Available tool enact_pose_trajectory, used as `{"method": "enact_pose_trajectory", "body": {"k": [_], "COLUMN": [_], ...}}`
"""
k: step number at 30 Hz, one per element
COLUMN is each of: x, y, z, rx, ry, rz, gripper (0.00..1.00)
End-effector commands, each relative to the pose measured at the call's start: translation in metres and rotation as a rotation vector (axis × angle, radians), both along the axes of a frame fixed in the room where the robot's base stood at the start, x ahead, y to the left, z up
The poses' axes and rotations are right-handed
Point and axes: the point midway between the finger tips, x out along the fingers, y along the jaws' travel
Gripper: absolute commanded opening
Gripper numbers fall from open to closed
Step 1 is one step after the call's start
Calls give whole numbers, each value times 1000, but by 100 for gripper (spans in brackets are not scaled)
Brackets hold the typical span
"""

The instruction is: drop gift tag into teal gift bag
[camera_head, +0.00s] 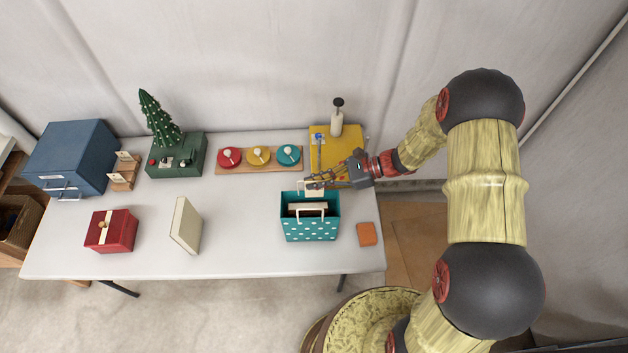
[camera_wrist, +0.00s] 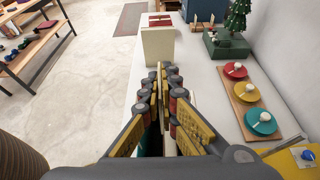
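The teal gift bag (camera_head: 310,229) with white dots stands upright and open near the table's front right, its pale handles up. My gripper (camera_head: 314,184) is at the bag's back edge, over the rear handle. In the wrist view the fingers (camera_wrist: 161,78) are close together on a thin tan piece (camera_wrist: 160,94), which looks like the gift tag. It is mostly hidden by the fingers. The bag lies below the fingers in that view and is largely covered by them.
An orange square block (camera_head: 366,234) lies right of the bag. A wooden board (camera_head: 271,167) with red, yellow and teal discs and a yellow box (camera_head: 343,141) are behind. A cream upright panel (camera_head: 186,225) and red gift box (camera_head: 110,231) stand left. The table between bag and panel is clear.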

Motion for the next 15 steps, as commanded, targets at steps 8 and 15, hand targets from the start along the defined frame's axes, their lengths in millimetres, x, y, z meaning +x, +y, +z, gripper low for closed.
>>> {"method": "enact_pose_trajectory", "body": {"k": [8,15], "x": [1,1], "y": [0,0], "z": [-27,-27], "rx": [0,0], "ry": [-2,-2], "rz": [0,0], "gripper": [0,0]}}
